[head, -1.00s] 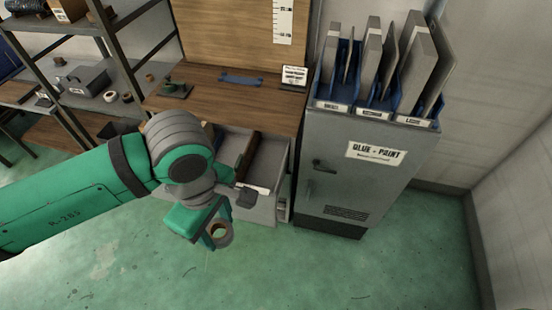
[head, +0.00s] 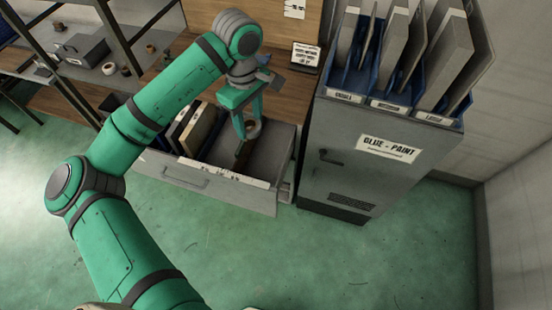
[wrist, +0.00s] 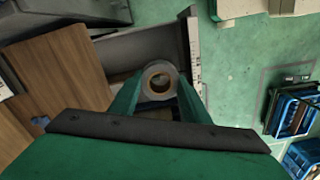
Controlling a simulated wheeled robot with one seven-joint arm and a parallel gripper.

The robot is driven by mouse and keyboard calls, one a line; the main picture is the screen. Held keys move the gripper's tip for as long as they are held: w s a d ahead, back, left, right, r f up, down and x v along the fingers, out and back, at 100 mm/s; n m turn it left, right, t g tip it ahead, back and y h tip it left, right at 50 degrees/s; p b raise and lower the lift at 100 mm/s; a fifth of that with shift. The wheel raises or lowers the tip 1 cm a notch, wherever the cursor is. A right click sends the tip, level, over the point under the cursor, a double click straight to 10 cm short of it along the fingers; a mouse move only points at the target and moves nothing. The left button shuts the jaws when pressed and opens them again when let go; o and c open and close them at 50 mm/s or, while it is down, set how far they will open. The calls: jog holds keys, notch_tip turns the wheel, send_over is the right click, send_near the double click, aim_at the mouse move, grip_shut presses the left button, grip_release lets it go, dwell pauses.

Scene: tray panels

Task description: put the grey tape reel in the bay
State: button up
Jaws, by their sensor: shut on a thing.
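The grey tape reel (head: 256,131), a ring with a brown core, is held between the fingers of my gripper (head: 246,128). In the head view it is over the open grey drawer (head: 225,186). In the wrist view the reel (wrist: 173,76) sits between the two green fingertips (wrist: 158,86), its hole facing the camera. The drawer's right part, a bare grey compartment (head: 268,152), lies beside and below the reel. I cannot tell for sure whether this compartment is the bay. My gripper hides part of the drawer's inside.
Upright panels or folders (head: 197,128) fill the drawer's left part. A wooden bench top (head: 180,48) is behind it. A grey cabinet (head: 365,170) with blue file holders (head: 400,92) stands close on the right. The green floor (head: 300,250) in front is clear.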

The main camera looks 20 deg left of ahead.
jog(key=w+d+f, duration=0.1)
jog(key=w+f, duration=0.4)
jog(key=f, duration=0.3)
send_over(271, 171)
notch_tip(271, 171, down, 7)
jog(key=shift+m, duration=0.3)
notch_tip(271, 171, down, 18)
jog(key=shift+s+f, duration=0.1)
jog(key=shift+f, duration=0.05)
jog(key=shift+f, duration=0.15)
jog(key=o, duration=1.1)
notch_tip(271, 171, up, 12)
jog(key=shift+r, duration=0.2)
